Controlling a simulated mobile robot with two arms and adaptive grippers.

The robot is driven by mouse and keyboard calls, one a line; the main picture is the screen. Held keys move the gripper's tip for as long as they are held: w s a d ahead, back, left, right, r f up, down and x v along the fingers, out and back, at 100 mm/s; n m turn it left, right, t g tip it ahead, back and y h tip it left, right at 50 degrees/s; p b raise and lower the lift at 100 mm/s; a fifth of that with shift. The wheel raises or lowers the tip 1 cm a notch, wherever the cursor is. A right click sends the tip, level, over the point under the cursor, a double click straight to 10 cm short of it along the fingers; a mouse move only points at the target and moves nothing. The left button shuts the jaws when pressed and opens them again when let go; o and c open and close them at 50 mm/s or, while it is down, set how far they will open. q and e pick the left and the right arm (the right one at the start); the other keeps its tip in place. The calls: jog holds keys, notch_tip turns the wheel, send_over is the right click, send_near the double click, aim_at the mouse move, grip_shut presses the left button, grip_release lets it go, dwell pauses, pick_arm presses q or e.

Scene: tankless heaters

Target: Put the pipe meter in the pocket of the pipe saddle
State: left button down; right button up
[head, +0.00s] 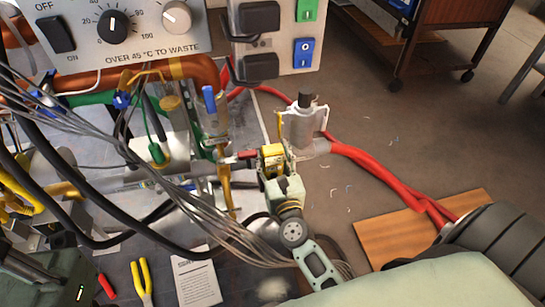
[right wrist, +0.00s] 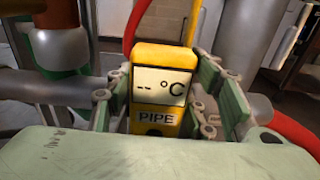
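The yellow pipe meter (head: 272,152) is in my right gripper (head: 283,174), next to the horizontal grey pipe. In the right wrist view the meter (right wrist: 160,88) faces me upright, with a "-- °C" display and a PIPE label. The green fingers of my right gripper (right wrist: 165,105) lie along both its sides, seemingly closed on it. A yellow stem or lead rises from its top right. I cannot make out the pipe saddle or its pocket; the meter and fingers cover that part of the pipe. My left gripper cannot be made out.
The grey pipe (right wrist: 48,87) runs left, with a red hose (head: 375,170) at its right end. A grey-white fitting (head: 302,122) stands close behind the meter. Grey cables (head: 205,220) pass close left of my gripper.

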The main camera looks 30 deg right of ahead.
jog(key=shift+o, duration=1.4)
jog(key=shift+r, duration=0.15)
jog(key=v, duration=1.2)
jog(key=shift+p, duration=0.4)
